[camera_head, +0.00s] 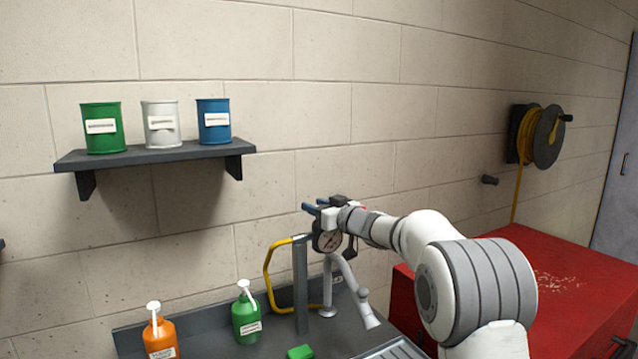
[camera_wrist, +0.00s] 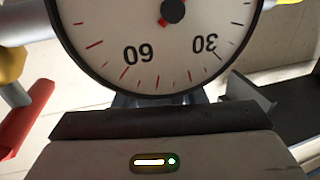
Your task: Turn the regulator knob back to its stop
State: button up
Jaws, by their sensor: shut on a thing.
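The regulator's round gauge (camera_head: 328,242) has a white face and dark rim, and sits by the wall at the top of a grey post. In the wrist view the gauge (camera_wrist: 150,42) is close and upside down, with 60 and 30 readable; its upper part is cut off. A dark hub and a bit of red show at its centre. My gripper (camera_head: 313,206) is at the top of the gauge, its bluish fingers reaching past it toward the wall. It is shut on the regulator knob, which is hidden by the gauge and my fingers.
A yellow hose (camera_head: 268,270) loops left of the grey post (camera_head: 300,285). A green bottle (camera_head: 246,318) and an orange bottle (camera_head: 160,335) stand on the bench. A pale spout (camera_head: 366,308) stands below my wrist. A red cabinet (camera_head: 570,270) is at right. A shelf (camera_head: 150,157) holds three cans.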

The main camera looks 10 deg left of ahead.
jog(key=shift+s+a+r+n+g+y+p, duration=0.15)
jog(key=shift+n+g+y+p, duration=0.7)
jog(key=shift+p, duration=0.8)
jog(key=shift+w+d+r+n+g+y+p, duration=0.1)
jog(key=shift+n+g+y+p, duration=0.45)
jog(key=shift+g+p, duration=0.8)
jog(key=shift+s+f+n+p, duration=0.1)
jog(key=shift+n+p, duration=0.3)
jog(key=shift+p, duration=0.35)
jog(key=shift+a+f+g+y, duration=0.1)
jog(key=shift+f+g+y, duration=0.05)
jog(key=shift+g+y, duration=0.2)
jog(key=o, duration=1)
jog(key=b+v, duration=0.1)
jog(key=v, duration=0.7)
jog(key=shift+b, duration=0.35)
jog(key=shift+a, duration=0.1)
